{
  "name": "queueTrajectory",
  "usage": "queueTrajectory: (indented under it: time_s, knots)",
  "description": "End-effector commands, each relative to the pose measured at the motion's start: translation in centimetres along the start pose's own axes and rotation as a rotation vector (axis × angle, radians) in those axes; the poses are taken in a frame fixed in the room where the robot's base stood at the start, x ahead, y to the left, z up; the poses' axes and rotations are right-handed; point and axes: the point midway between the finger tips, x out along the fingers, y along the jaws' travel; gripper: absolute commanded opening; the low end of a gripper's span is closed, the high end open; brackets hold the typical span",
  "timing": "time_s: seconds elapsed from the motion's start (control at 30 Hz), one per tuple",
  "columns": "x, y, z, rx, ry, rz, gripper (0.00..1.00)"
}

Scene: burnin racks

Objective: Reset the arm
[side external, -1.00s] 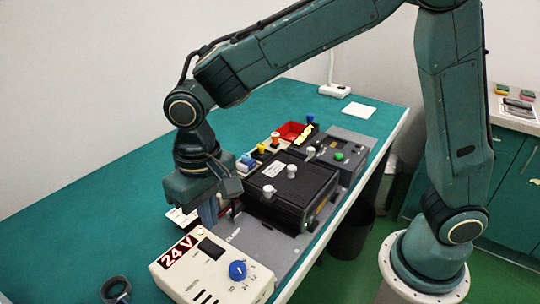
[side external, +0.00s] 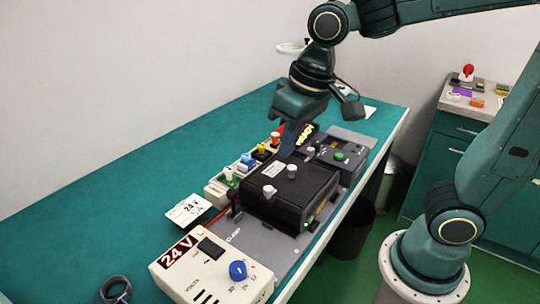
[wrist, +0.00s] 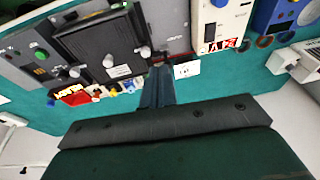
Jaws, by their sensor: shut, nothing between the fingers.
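My gripper (side external: 290,140) is shut and empty, pointing down above the far side of the black box with white knobs (side external: 290,188) in the side view. Its closed fingers (wrist: 157,84) also show in the wrist view, with the black box (wrist: 103,45) beyond them. I cannot tell from these views exactly how high the fingertips are above the box.
A cream 24 V supply (side external: 212,268) with a blue dial stands at the front. A "24 V" card (side external: 189,210) lies behind it. Small coloured connectors (side external: 247,162) line the box's far side. A dark ring (side external: 115,290) lies front left. The left bench is clear.

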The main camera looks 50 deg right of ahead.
Motion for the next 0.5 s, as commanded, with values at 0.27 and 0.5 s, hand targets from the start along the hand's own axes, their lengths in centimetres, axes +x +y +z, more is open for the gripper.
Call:
queueTrajectory:
  time_s: [0.27,0.5]
  knots:
    - [-2.5,4.0,3.8,-0.001,0.107,0.012,0.0]
    - [-3.6,6.4,7.2,-0.007,0.191,0.039,0.0]
